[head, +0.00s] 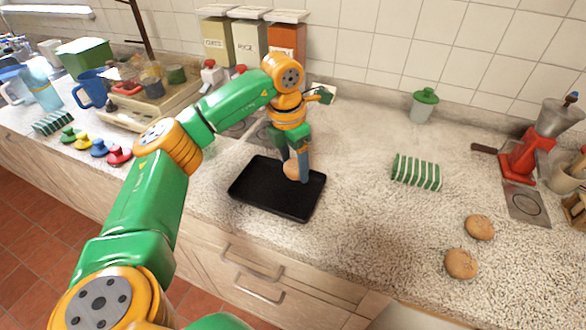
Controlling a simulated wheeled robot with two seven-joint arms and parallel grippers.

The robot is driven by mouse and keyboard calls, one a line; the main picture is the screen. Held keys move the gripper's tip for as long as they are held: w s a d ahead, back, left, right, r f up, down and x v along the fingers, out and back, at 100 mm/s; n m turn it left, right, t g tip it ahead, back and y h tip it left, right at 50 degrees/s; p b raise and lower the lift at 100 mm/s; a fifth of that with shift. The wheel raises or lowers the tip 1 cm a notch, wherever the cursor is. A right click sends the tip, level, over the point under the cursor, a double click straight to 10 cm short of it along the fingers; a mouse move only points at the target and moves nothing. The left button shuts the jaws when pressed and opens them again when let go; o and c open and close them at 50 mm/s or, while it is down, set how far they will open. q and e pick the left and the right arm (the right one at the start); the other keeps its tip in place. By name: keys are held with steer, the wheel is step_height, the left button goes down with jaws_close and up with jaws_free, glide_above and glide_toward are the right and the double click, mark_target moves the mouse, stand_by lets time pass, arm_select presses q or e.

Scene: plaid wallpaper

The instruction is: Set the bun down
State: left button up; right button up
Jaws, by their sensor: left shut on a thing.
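My left gripper (295,166) points down at the black tray (262,195) on the counter and is shut on a bun (291,170). The bun is at the tray's back right part, partly hidden by the fingers. I cannot tell whether it touches the tray floor. Two more round brown buns, one (480,227) behind the other (461,264), lie on the counter at the right. My right gripper is not in view.
A green striped cloth (416,172) and a green-lidded jar (424,105) stand right of the tray. A red grinder (524,155) is at far right. Canisters (250,40) line the wall. Counter between tray and loose buns is clear.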

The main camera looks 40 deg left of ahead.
mark_target(294, 174)
arm_select(q)
step_height(294, 174, down, 3)
steer(key=shift+r+p, duration=0.1)
steer(key=shift+p, duration=0.35)
steer(key=shift+f, duration=0.4)
steer(key=o, duration=1.4)
steer(key=shift+c, duration=0.2)
steer(key=shift+r, duration=0.1)
steer(key=shift+r, duration=0.25)
steer(key=r, duration=0.4)
steer(key=s+r, duration=0.1)
steer(key=r, duration=0.6)
steer(key=shift+s+a+r, duration=0.15)
steer(key=shift+a+r, duration=0.05)
steer(key=shift+r, duration=0.2)
